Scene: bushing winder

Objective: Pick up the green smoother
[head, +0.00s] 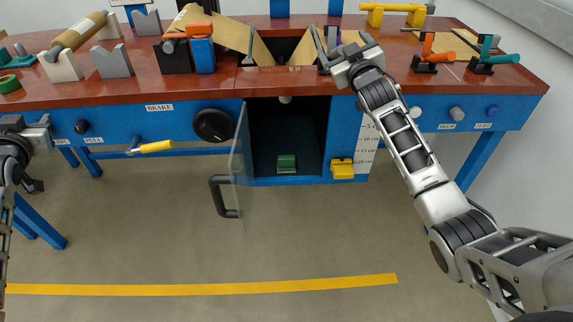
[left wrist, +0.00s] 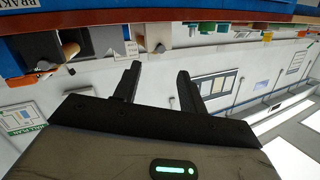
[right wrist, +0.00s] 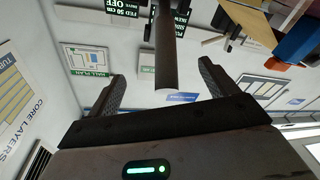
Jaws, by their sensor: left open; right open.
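Two green things could be the smoother, and I cannot tell which it is. A dark green piece (head: 14,58) lies at the far left of the red-brown bench top, and a green block (head: 287,163) sits inside the open cabinet. My left gripper (left wrist: 159,70) is open and empty; in the head view its arm is at the left edge, in front of the bench. My right gripper (head: 327,40) is open over the bench, by the opening above the cabinet. In the right wrist view, a dark rod (right wrist: 165,50) shows between its fingers; contact is unclear.
A green ring (head: 9,84) lies at the bench's left edge. The glass cabinet door (head: 240,160) stands open toward me. Grey V-blocks (head: 113,62) and a blue-and-orange piece (head: 202,52) stand on the bench. Orange (head: 432,55) and teal (head: 495,58) levers are at right. The floor is clear.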

